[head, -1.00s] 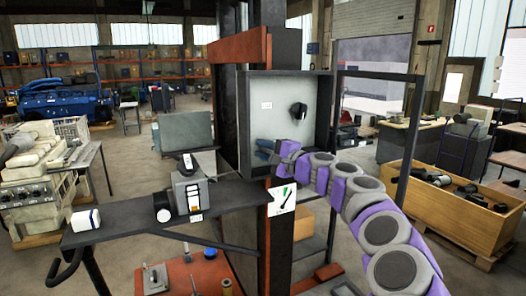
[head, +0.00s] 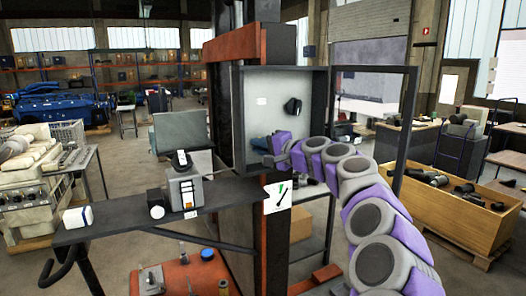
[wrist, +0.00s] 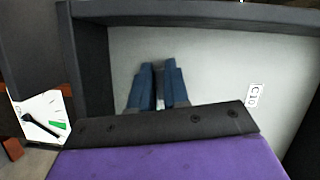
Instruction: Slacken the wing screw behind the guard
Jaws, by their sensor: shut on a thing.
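My gripper (head: 262,143) reaches from the right into an open-fronted grey box (head: 319,100). In the wrist view its two blue fingers (wrist: 158,88) are close together, with a thin pale sliver between them. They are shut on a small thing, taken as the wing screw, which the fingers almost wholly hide. A dark bar with several bolt holes (wrist: 160,124) crosses the wrist view below the fingers.
A card with a black pointer and green mark (head: 278,196) hangs below the box, also at the wrist view's left (wrist: 41,118). A dark shelf (head: 118,218) with a grey device (head: 184,192) extends left. A dark frame post (head: 408,130) stands right, near my arm.

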